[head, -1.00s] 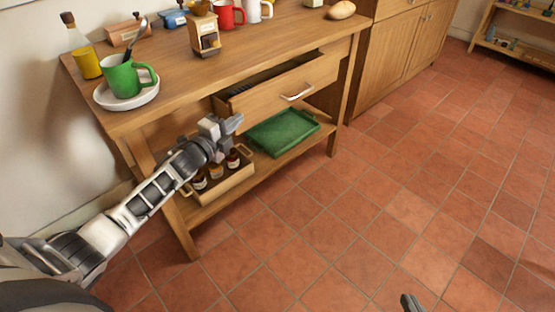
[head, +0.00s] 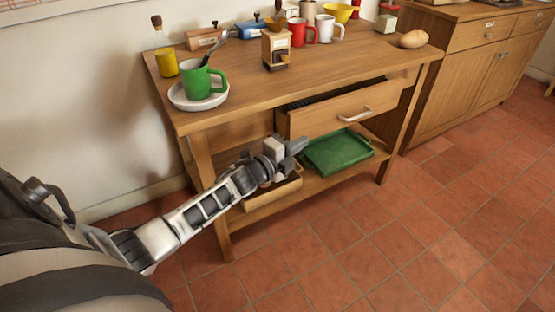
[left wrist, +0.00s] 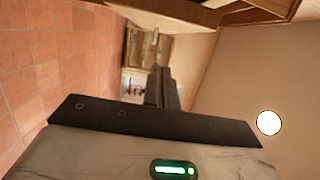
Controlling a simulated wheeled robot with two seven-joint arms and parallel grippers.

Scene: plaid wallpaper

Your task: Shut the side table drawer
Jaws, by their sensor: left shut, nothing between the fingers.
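The wooden side table (head: 240,105) stands against the wall in the head view. Its drawer (head: 345,108) is pulled out, with its dark inside showing behind the front. The drawer has a pale metal handle (head: 355,114) on its front. My left gripper (head: 296,147) is shut and empty, in front of the table, just below and left of the drawer front. In the left wrist view its closed fingers (left wrist: 161,88) point ahead, and a wooden piece, apparently the drawer (left wrist: 180,15), is at the top. My right gripper is out of view.
On the tabletop stand a green mug (head: 204,81) on a white plate (head: 180,98), a grinder (head: 276,48), a red mug (head: 299,32) and a potato-like item (head: 413,39). The lower shelf holds a green tray (head: 338,152) and a wooden box (head: 272,197). Open tiled floor (head: 400,235) lies in front.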

